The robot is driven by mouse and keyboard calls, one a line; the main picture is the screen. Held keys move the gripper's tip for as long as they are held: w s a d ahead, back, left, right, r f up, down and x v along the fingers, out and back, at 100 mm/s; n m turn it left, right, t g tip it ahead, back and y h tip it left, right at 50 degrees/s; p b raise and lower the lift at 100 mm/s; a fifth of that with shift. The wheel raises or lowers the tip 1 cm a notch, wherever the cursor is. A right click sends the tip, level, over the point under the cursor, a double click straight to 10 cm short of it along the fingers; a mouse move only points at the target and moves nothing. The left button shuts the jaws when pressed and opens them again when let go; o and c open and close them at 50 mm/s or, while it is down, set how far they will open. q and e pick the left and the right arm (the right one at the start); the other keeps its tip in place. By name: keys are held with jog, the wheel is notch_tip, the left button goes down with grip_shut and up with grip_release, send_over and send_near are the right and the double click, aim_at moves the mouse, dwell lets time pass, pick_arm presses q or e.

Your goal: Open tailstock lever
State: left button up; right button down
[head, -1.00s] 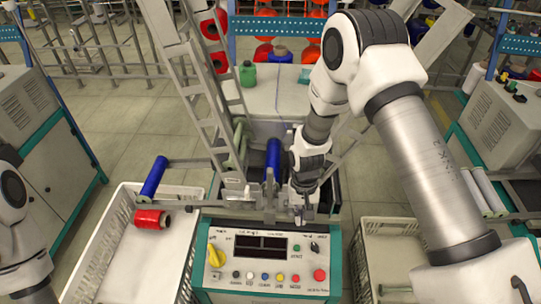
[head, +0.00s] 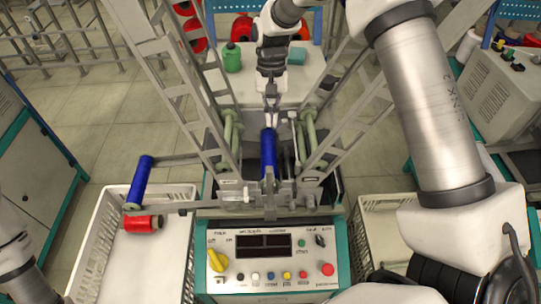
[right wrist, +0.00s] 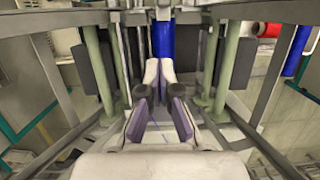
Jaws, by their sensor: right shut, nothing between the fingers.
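A blue bobbin (head: 268,150) sits lengthwise in the winding machine, between the green rollers, behind the control panel (head: 265,256). My right gripper (head: 270,119) is at the far end of this bobbin, pointing down, its fingers together and empty. In the right wrist view the fingertips (right wrist: 164,76) meet just in front of the blue bobbin (right wrist: 163,40); whether they touch it I cannot tell. I cannot clearly make out the tailstock lever; small metal parts (head: 247,194) show at the bobbin's near end. My left gripper is outside the picture.
A second blue bobbin (head: 140,180) is on a rod at the left. A red bobbin (head: 142,223) lies in the white left crate (head: 96,250). Another crate (head: 385,235) stands at the right. Slanted metal frames (head: 190,95) rise on both sides of the machine.

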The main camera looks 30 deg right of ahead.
jog(key=p+x, duration=0.2)
jog(key=x, duration=0.1)
jog(key=s+a+p+x, duration=0.1)
jog(key=x, duration=0.3)
jog(key=p+x, duration=0.2)
jog(key=x, duration=0.2)
jog(key=shift+s+a+r+p, duration=0.15)
jog(key=shift+a+p, duration=0.1)
jog(key=shift+p, duration=0.05)
jog(key=shift+s+a, duration=0.2)
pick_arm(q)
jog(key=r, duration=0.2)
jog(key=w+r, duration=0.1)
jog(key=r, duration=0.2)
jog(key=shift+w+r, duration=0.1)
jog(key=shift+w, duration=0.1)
pick_arm(e)
jog(key=shift+s, duration=0.1)
